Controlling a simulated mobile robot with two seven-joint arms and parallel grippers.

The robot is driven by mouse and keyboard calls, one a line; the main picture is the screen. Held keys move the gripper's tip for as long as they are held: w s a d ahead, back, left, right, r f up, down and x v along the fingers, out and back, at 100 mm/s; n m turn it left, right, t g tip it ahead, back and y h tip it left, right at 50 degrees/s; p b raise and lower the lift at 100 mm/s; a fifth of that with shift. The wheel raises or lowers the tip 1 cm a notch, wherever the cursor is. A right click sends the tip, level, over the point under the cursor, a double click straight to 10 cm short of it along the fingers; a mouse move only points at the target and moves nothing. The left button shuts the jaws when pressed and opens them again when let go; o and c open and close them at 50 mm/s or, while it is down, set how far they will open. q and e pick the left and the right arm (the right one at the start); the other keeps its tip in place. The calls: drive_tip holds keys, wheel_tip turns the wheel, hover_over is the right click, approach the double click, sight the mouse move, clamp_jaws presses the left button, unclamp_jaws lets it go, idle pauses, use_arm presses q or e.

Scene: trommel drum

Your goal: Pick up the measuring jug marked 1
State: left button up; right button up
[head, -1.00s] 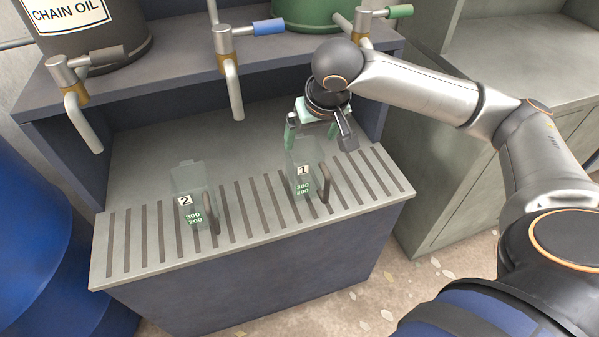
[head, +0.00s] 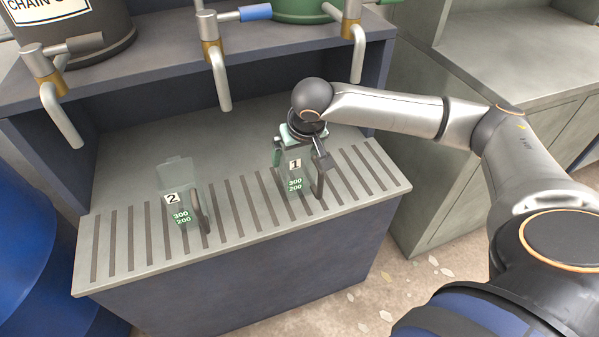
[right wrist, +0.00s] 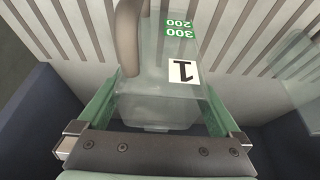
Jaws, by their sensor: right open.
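The measuring jug marked 1 (head: 293,183) is clear, with a dark handle on its right side, and stands upright on the slatted drain ledge. It also shows in the right wrist view (right wrist: 168,98), with its 1 label and green 300/200 marks. My right gripper (head: 299,158) is over the top of this jug. In the right wrist view its green fingers (right wrist: 165,118) are open, one on each side of the jug; I cannot tell whether they touch it. The jug marked 2 (head: 180,196) stands to the left on the same ledge. My left gripper is not in view.
The slatted ledge (head: 137,262) belongs to a dark bench with a shelf above. Bent taps (head: 219,75) hang from the shelf over the ledge. A blue barrel (head: 30,240) stands at the left and a grey cabinet (head: 440,175) at the right.

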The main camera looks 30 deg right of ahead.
drive_tip(key=c, duration=1.1)
drive_tip(key=shift+c, duration=0.2)
drive_tip(key=shift+r, duration=0.2)
